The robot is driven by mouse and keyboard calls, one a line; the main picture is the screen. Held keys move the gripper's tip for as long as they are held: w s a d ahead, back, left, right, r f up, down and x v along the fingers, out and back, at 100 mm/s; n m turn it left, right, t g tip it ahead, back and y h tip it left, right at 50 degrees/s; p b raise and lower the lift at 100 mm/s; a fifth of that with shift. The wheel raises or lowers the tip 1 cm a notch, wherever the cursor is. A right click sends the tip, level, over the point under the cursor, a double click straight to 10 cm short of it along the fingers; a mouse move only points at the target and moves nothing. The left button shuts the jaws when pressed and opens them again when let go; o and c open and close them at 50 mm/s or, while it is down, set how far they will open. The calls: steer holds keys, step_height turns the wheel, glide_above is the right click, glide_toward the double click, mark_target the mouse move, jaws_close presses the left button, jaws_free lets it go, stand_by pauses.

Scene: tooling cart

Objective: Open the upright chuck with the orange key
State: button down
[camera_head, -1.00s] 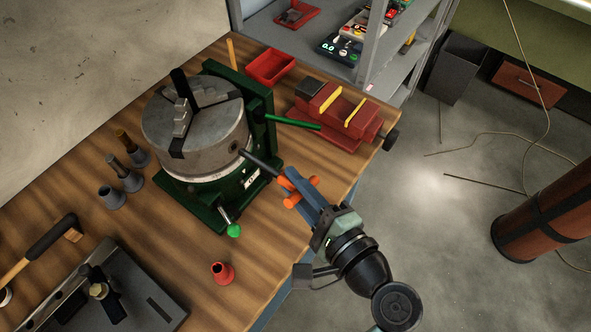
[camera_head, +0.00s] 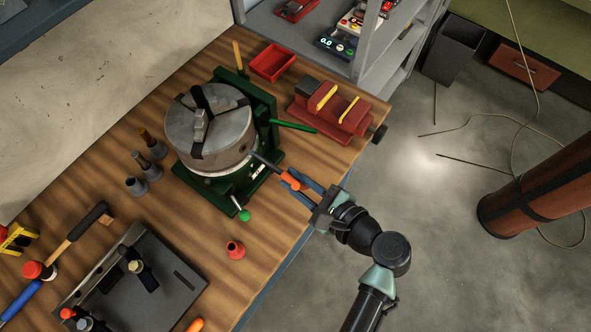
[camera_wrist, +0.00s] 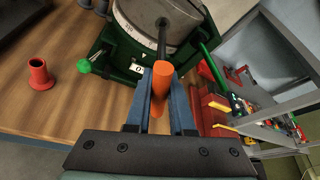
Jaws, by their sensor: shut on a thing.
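The upright chuck (camera_head: 218,158) is a grey metal cylinder with stepped jaws on top, held in a green fixture (camera_head: 262,112). The orange key (camera_head: 290,180) has its dark shaft against the chuck's side; whether the tip is fully seated in the socket is hidden. My gripper (camera_head: 295,185) is shut on the key's orange handle to the right of the chuck. In the wrist view, the handle (camera_wrist: 161,90) stands between the two blue-grey fingers, and the shaft runs away to the chuck (camera_wrist: 140,18).
A green-knobbed lever (camera_head: 244,215) and a red cup (camera_head: 235,250) stand in front of the fixture. A red vise (camera_head: 335,108) and red bin (camera_head: 272,63) are behind. Grey holders (camera_head: 137,186) stand at left. A grey plate (camera_head: 165,290) lies in front.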

steer(key=m+p, duration=0.1)
steer(key=p, duration=0.1)
steer(key=m+g+p, duration=0.1)
steer(key=shift+r+p, duration=0.35)
steer(key=shift+p, duration=0.05)
steer(key=shift+f+m+g+y+p, duration=0.1)
steer(key=shift+m+g+y+p, duration=0.2)
steer(key=shift+m+y+p, duration=0.25)
steer(key=shift+f+m+p, duration=0.2)
steer(key=shift+m+p, duration=0.05)
steer(key=shift+p, duration=0.15)
steer(key=shift+w+a+r+p, duration=0.1)
steer(key=shift+w+a+p, duration=0.2)
steer(key=shift+a+p, duration=0.1)
stand_by(0.6)
steer(key=shift+w+a, duration=0.4)
steer(key=shift+a, duration=0.15)
steer(key=shift+p, duration=0.4)
stand_by(0.5)
